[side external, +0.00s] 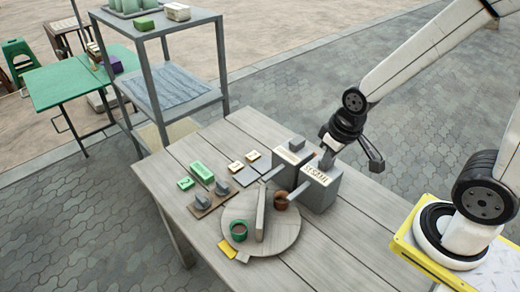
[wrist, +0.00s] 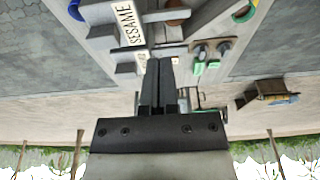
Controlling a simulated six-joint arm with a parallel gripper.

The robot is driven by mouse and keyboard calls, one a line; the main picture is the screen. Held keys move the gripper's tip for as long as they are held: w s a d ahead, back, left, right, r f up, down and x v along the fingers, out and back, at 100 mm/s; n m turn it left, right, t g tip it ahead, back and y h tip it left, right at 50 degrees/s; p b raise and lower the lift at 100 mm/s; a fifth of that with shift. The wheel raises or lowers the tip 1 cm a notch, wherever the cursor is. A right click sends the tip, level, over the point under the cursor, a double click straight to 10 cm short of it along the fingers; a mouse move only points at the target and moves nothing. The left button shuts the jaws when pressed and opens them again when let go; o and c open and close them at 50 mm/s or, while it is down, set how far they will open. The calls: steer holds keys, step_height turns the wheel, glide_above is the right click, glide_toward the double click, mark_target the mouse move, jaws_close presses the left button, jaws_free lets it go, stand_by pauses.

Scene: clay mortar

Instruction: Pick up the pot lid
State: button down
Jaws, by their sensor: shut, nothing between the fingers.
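I cannot single out a pot lid for sure. A brown pot (side external: 280,201) and a dark green pot (side external: 238,231) stand on a round wooden board (side external: 267,246); the brown pot looks open on top. Two dark grey rounded pieces with raised tops, the left (side external: 204,204) and the right (side external: 222,187), sit on a small brown board; they could be lids. My gripper (side external: 327,160) is above and behind the grey SESAME box, away from the pots. In the wrist view its fingers (wrist: 160,88) are together, with nothing between them.
The grey SESAME box (side external: 318,188) and another grey box (side external: 291,165) stand close below my gripper. A pale upright bar (side external: 261,212) stands on the round board. Green blocks (side external: 201,171) and small labelled tiles (side external: 252,156) lie behind. The table's front right is clear.

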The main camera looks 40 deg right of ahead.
jaws_free()
steer(key=shift+w, duration=0.1)
stand_by(0.3)
steer(key=m+g+y, duration=0.3)
steer(key=m+y, duration=0.2)
steer(key=m, duration=1.3)
glide_toward(223, 184)
step_height(223, 184, down, 2)
steer(key=a, duration=0.2)
steer(key=shift+h, duration=0.3)
steer(key=shift+d+x, duration=0.15)
steer(key=shift+x, duration=1.85)
steer(key=shift+d+x, duration=0.1)
steer(key=shift+x, duration=1.85)
steer(key=shift+f, duration=0.1)
